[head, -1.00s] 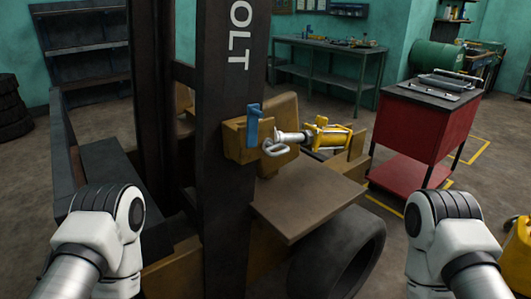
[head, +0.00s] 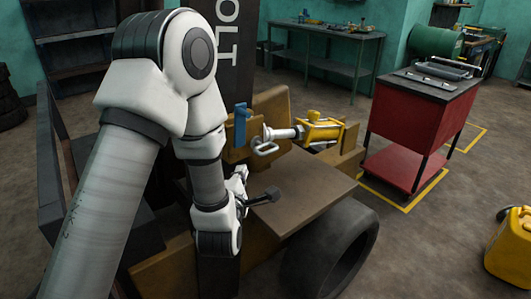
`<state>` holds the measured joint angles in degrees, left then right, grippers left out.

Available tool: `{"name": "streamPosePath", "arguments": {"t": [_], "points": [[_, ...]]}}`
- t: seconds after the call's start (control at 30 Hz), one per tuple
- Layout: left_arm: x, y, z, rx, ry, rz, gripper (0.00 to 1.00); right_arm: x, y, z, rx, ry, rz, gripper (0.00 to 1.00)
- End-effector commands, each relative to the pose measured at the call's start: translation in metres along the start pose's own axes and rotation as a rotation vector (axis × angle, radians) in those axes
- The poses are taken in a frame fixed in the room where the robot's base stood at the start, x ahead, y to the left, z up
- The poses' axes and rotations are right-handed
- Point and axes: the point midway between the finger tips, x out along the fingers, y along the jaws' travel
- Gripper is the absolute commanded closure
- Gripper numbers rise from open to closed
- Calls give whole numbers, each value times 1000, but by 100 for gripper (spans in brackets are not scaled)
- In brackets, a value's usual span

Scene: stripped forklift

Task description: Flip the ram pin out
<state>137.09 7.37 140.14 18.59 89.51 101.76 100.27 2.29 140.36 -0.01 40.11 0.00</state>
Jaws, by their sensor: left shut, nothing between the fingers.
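The yellow ram (head: 322,131) lies on the forklift's tan bracket, with a silver rod (head: 284,134) pointing left. A pale metal loop (head: 265,148) hangs at the rod's end by the bracket. A blue upright piece (head: 240,125) stands at the bracket's left, just left of the loop. I cannot tell for sure which of these is the ram pin. My left gripper (head: 274,193) is shut and empty, low over the tan plate, below the loop and apart from it. My left arm hides much of the mast and the bracket's left side. My right gripper is out of view.
The dark mast (head: 240,22) rises behind my left arm. The tan plate (head: 310,188) juts out above a black tyre (head: 345,250). A red cart (head: 415,130) stands to the right, and a yellow can (head: 510,250) at the right edge. Floor between them is free.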

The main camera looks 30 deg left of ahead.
Motion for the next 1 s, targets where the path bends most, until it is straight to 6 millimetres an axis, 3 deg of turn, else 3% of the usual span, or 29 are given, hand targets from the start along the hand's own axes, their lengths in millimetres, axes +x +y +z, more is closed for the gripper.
{"name": "streamPosePath", "arguments": {"t": [0.37, 0.47, 0.8, 1.0], "points": [[5, 1, 1, 0, -1, 0, 100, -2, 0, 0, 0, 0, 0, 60], [16, 2, 1, 0, 0, -1, 100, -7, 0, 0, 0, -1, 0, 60], [82, 2, 1, 1, 0, 0, 100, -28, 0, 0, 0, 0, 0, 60], [99, 0, 1, 3, -2, -2, 100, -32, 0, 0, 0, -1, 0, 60]]}}
